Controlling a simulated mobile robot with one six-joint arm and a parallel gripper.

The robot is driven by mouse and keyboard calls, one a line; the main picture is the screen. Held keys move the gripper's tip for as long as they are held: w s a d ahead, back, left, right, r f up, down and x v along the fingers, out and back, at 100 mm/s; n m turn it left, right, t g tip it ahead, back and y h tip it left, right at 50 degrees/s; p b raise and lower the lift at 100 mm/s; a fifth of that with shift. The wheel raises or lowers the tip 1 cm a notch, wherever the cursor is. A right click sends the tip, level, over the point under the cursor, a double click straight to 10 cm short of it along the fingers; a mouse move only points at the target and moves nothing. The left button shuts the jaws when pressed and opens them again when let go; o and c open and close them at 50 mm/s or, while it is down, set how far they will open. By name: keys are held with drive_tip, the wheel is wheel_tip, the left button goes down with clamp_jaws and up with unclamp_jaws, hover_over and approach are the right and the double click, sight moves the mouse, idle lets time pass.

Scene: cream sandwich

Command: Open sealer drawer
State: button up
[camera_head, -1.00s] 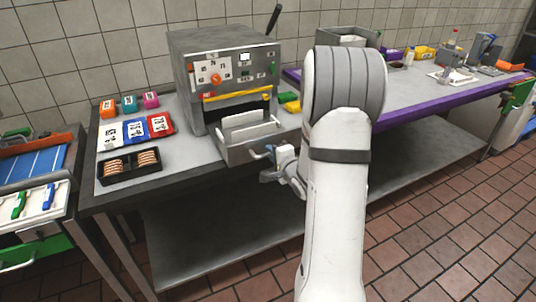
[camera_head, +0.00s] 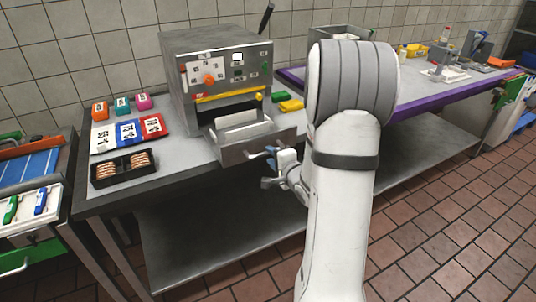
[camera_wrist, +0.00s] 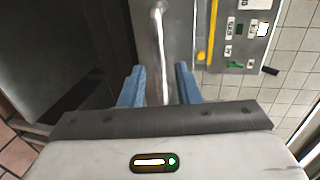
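The grey sealer (camera_head: 222,52) stands on the steel table with its drawer (camera_head: 252,146) pulled out at the front. The drawer shows a white inner plate. My gripper (camera_head: 272,166) is at the drawer's front, partly hidden by my arm. In the wrist view, the two blue fingers of my gripper (camera_wrist: 160,86) are apart, one on each side of the metal handle bar (camera_wrist: 157,40). Gaps show between the bar and the fingers, so it is not clamped.
A black tray (camera_head: 123,168) with brown sandwich cookies, coloured cards (camera_head: 128,132) and small coloured blocks (camera_head: 122,105) lie left of the sealer. Yellow (camera_head: 291,106) and green blocks lie to its right. A purple-edged table (camera_head: 430,97) continues right. Open tiled floor lies at lower right.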

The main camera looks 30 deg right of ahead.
drive_tip(key=v, duration=0.4)
idle(0.4)
